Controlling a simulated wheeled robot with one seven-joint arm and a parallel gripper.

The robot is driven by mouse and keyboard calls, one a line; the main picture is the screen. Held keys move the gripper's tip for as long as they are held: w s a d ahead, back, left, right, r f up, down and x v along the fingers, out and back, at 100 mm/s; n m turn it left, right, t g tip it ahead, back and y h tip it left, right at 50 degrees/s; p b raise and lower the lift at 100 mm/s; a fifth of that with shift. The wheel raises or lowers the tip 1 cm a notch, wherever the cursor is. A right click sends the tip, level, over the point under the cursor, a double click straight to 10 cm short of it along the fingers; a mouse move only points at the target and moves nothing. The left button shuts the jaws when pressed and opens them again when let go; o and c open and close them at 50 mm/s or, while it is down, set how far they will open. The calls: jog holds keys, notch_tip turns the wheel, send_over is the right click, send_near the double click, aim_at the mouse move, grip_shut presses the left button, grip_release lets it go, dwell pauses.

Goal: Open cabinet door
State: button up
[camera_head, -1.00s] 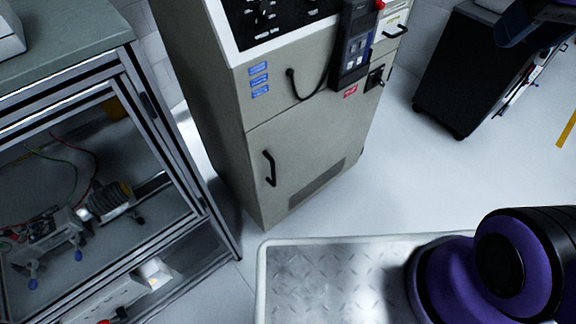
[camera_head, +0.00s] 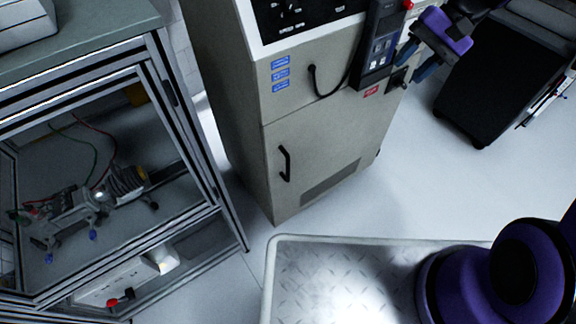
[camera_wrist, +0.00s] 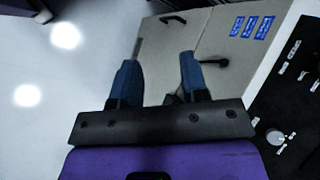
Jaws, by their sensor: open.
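The beige cabinet stands in the middle of the head view, and its lower door (camera_head: 321,143) is closed, with a black bar handle (camera_head: 285,163) near the door's left edge. My gripper (camera_head: 414,58) is open and empty at the upper right, in front of the cabinet's upper right part and well away from the door handle. In the wrist view my gripper's two blue fingers (camera_wrist: 158,82) are apart with nothing between them. The beige cabinet front (camera_wrist: 222,45) lies beyond them, with a black handle (camera_wrist: 173,19) at the top.
A glass-fronted frame cabinet (camera_head: 170,100) stands at the left with devices inside. A black cart (camera_head: 500,85) stands at the right. A metal platform (camera_head: 330,280) fills the lower front. Floor (camera_head: 395,205) is clear between cabinet and platform.

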jog(key=w+a+f+m+g+y, duration=0.1)
jog(key=w+a+f+m+y, duration=0.15)
jog(key=f, duration=0.35)
jog(key=w+a+f+m+g+y, duration=0.1)
jog(key=w+a+f+y, duration=0.15)
jog(key=f, duration=0.45)
jog(key=m+t+y, duration=0.6)
jog(key=m+t, duration=0.4)
jog(key=m, duration=0.6)
send_near(288, 170)
jog(key=x, duration=0.7)
jog(key=f+x, duration=0.1)
jog(key=x, duration=0.2)
jog(key=shift+w, duration=0.4)
jog(key=shift+c, duration=0.5)
jog(key=shift+n, duration=0.25)
grip_shut()
